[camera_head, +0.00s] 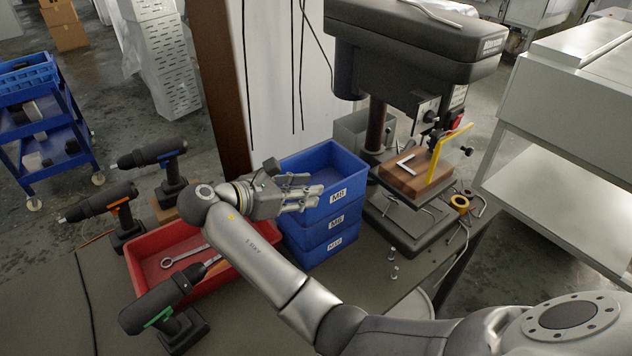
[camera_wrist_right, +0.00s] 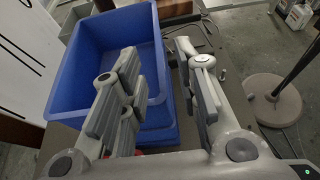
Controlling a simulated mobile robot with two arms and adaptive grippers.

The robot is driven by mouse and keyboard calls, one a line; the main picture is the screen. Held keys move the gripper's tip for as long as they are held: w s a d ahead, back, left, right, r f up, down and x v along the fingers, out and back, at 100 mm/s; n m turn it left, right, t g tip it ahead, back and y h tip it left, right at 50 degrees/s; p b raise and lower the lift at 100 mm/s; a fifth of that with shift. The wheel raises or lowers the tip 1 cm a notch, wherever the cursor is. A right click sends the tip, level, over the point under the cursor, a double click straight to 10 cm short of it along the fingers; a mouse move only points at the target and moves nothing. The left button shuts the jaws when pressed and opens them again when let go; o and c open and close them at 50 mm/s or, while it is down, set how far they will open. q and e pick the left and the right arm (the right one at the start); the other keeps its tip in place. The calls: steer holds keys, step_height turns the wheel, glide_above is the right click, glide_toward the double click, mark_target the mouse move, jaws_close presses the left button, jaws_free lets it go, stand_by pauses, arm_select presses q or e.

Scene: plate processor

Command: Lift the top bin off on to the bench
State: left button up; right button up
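Three blue bins are stacked on the bench, each with a white label on its front. The top bin (camera_head: 330,172) is open and looks empty; it also shows in the right wrist view (camera_wrist_right: 87,55). Below it are the middle bin (camera_head: 318,232) and the bottom bin (camera_head: 320,256). My right gripper (camera_head: 308,192) is at the top bin's near left side. In the wrist view its fingers (camera_wrist_right: 160,72) are apart, one over the bin's inside and the other beyond its wall. I cannot tell whether they touch the wall. My left gripper is out of view.
A red tray (camera_head: 140,262) with a wrench stands left of the stack, with cordless drills (camera_head: 160,312) around it. A drill press (camera_head: 405,45) with a wooden block (camera_head: 405,182) stands close on the right. The bench (camera_head: 255,318) has bare room in front.

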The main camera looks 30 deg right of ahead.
mark_target(334, 185)
steer(key=x, duration=0.3)
steer(key=p+x, duration=0.1)
steer(key=x, duration=0.4)
steer(key=shift+w+d+f+p, duration=0.1)
steer(key=shift+w+d+p, duration=0.2)
steer(key=shift+d, duration=0.05)
steer(key=shift+d+f, duration=0.1)
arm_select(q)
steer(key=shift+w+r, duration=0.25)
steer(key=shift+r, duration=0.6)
arm_select(e)
jaws_close()
